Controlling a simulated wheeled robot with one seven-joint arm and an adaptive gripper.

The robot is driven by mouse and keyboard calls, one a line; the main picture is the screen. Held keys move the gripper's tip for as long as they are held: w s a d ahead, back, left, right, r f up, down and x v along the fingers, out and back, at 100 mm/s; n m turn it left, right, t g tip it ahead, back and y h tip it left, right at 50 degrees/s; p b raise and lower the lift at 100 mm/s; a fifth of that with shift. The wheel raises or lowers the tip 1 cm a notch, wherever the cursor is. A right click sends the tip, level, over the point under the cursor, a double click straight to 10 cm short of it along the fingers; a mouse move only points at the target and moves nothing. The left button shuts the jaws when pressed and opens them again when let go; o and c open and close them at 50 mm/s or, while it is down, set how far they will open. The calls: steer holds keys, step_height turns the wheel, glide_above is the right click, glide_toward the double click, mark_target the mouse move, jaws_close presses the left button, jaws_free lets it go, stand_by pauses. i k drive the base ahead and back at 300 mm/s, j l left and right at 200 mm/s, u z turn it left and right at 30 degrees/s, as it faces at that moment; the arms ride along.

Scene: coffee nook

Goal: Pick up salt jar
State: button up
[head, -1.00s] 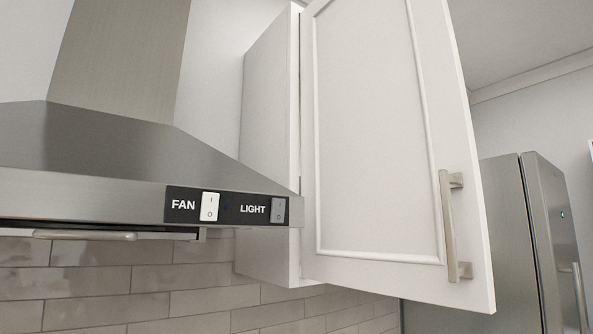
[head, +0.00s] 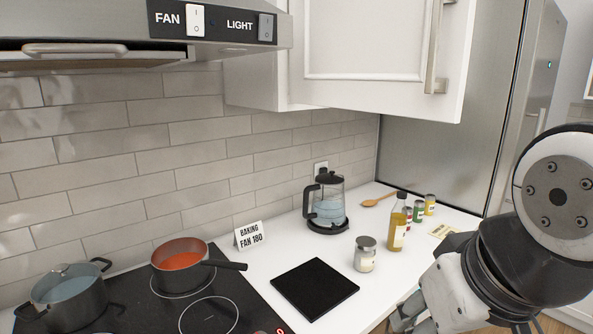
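A small glass jar with a grey lid and a pale label (head: 366,254) stands upright on the white counter, right of a black square board. It looks like the salt jar, but its label is too small to read. Part of my arm fills the lower right of the head view, to the right of the jar. My gripper's fingertips cannot be made out, so whether it is open or shut does not show.
An oil bottle (head: 398,222), several small spice jars (head: 430,205), a glass kettle (head: 328,203) and a wooden spoon (head: 379,200) stand or lie behind the jar. The black board (head: 315,288), a pan with red contents (head: 181,256) and a pot (head: 67,291) are left. A cupboard door hangs open above.

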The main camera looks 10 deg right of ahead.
mark_target(364, 254)
steer(key=i+l+u, duration=0.1)
steer(key=l, duration=0.2)
steer(key=i+l+u, duration=0.1)
steer(key=l, duration=0.25)
steer(key=i+l+u, duration=0.1)
steer(key=i+l, duration=0.15)
steer(key=i+l+u, duration=0.1)
steer(key=l, duration=0.3)
steer(key=i+l+u, duration=0.1)
steer(key=l, duration=0.3)
steer(key=i+l+u, duration=0.15)
steer(key=l, duration=0.2)
